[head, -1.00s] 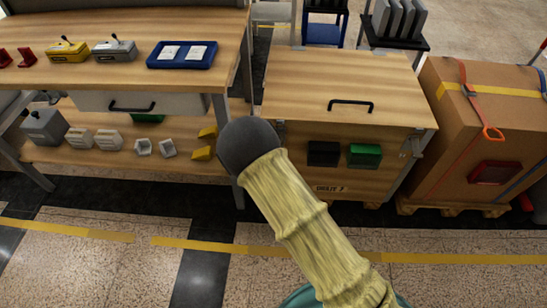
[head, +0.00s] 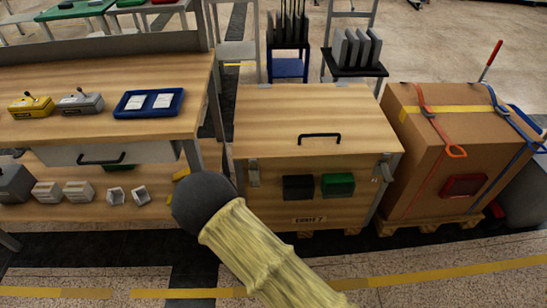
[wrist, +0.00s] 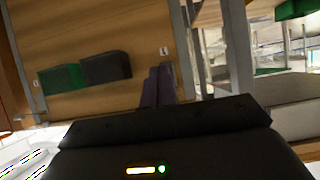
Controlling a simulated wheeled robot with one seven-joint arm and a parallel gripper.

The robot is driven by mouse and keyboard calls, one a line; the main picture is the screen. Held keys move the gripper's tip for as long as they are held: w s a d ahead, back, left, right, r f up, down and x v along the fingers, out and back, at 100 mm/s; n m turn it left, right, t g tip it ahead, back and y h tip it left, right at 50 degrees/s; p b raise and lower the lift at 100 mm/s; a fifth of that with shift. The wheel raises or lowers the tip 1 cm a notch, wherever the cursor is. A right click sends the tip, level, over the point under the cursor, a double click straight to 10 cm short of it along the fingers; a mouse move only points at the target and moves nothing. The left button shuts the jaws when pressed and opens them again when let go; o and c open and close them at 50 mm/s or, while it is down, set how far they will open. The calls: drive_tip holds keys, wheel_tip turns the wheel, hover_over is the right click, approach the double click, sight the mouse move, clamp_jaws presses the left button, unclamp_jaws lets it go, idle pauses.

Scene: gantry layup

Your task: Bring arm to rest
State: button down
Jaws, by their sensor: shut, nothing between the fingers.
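My arm, in a ribbed yellow sleeve with a dark rounded end, reaches up from the bottom of the head view in front of the workbench and the wooden crate. My gripper's fingers are hidden in that view. In the wrist view my gripper (wrist: 157,87) shows two dark fingers side by side, shut and empty. The wooden crate's front (wrist: 105,35) lies beyond them, with a green box (wrist: 60,79) and a black box (wrist: 106,68) on it. I cannot tell the exact gap between the fingers and the crate.
The workbench (head: 40,122) at left holds a blue tray (head: 149,103) and switch boxes. The wooden crate (head: 310,117) stands in the middle, with a strapped cardboard box (head: 436,130) to its right. Yellow lines (head: 450,273) mark the speckled floor, which is clear in front.

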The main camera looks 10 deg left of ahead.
drive_tip(key=shift+d, duration=0.1)
drive_tip(key=w+d+r+m+g+h, duration=0.1)
drive_tip(key=w+d+r+m+g, duration=0.1)
drive_tip(key=d+r, duration=0.5)
drive_tip(key=w+d+r+m+g+h, duration=0.1)
drive_tip(key=w+d+r+g, duration=0.2)
drive_tip(key=d+r, duration=0.35)
drive_tip(key=s+d+r+g+h, duration=0.1)
drive_tip(key=s+d+r, duration=0.25)
drive_tip(key=d, duration=0.35)
drive_tip(key=s+d+r+g, duration=0.1)
drive_tip(key=s+d+r, duration=0.1)
drive_tip(key=s+d, duration=0.3)
drive_tip(key=s+d+r+g+h, duration=0.1)
drive_tip(key=s+d+r+g, duration=0.15)
drive_tip(key=d, duration=0.55)
wheel_tip(320, 180, up, 31)
drive_tip(key=p, duration=3)
drive_tip(key=shift+s+m+t, duration=0.3)
drive_tip(key=shift+s+t, duration=0.05)
drive_tip(key=shift+s, duration=0.1)
drive_tip(key=shift+f, duration=0.15)
